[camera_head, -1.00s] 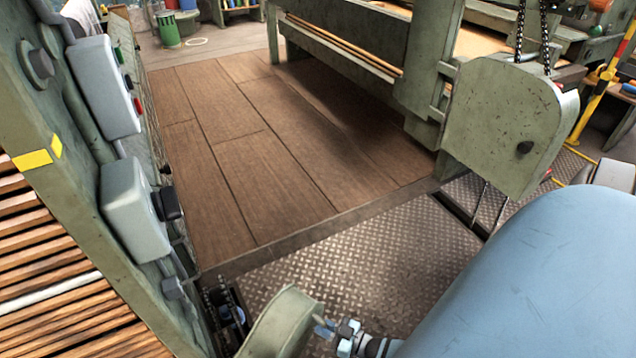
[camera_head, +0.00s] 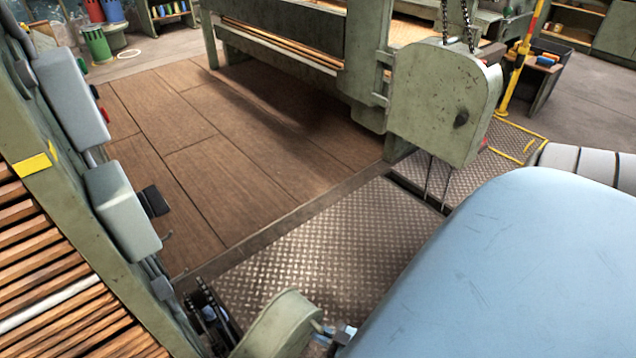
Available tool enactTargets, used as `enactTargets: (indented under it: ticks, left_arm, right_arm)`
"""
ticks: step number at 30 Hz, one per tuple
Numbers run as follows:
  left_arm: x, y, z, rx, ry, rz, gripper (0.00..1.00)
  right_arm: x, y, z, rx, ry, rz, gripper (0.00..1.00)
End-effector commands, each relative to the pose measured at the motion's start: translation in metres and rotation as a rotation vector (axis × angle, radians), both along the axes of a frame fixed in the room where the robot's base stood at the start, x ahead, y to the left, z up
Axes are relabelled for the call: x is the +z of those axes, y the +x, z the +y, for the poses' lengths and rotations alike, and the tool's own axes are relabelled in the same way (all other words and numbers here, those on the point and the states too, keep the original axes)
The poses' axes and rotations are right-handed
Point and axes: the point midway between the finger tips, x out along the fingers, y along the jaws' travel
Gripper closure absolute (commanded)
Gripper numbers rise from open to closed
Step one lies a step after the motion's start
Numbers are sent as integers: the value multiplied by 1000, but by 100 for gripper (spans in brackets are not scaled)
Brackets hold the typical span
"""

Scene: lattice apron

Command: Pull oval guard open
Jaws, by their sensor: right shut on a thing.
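The oval guard (camera_head: 278,328) is a worn pale-green cover with a rounded top at the bottom of the view. It stands out from the green machine frame at the left, and a dark chain and sprocket (camera_head: 207,318) show beside it, uncovered. My right gripper (camera_head: 330,337) is shut at the guard's right side, on what looks like its small knob. My large blue arm link hides most of this gripper and the contact. The guard's lower part is cut off by the picture's edge. My left gripper is out of view.
The machine frame with grey switch boxes (camera_head: 122,212) and wooden slats (camera_head: 50,290) stands close at the left. A second green cover (camera_head: 440,105) with a dark knob hangs beyond. Bare tread plate (camera_head: 318,250) and brown boards (camera_head: 230,170) lie between.

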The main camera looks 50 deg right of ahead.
Motion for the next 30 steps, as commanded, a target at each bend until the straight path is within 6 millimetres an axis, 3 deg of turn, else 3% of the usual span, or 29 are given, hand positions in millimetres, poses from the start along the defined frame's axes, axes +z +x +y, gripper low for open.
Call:
enactTargets:
  ticks: [21,22,24,30]
  left_arm:
    - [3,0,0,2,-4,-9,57]
    - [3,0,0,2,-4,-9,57]
    - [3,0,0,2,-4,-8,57]
    - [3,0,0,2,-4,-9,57]
  right_arm:
    - [0,-5,2,11,-1,-1,100]
    - [0,-5,3,11,-1,-1,81]
    - [0,-5,2,11,-1,-1,65]
    - [0,-5,2,10,-1,0,63]
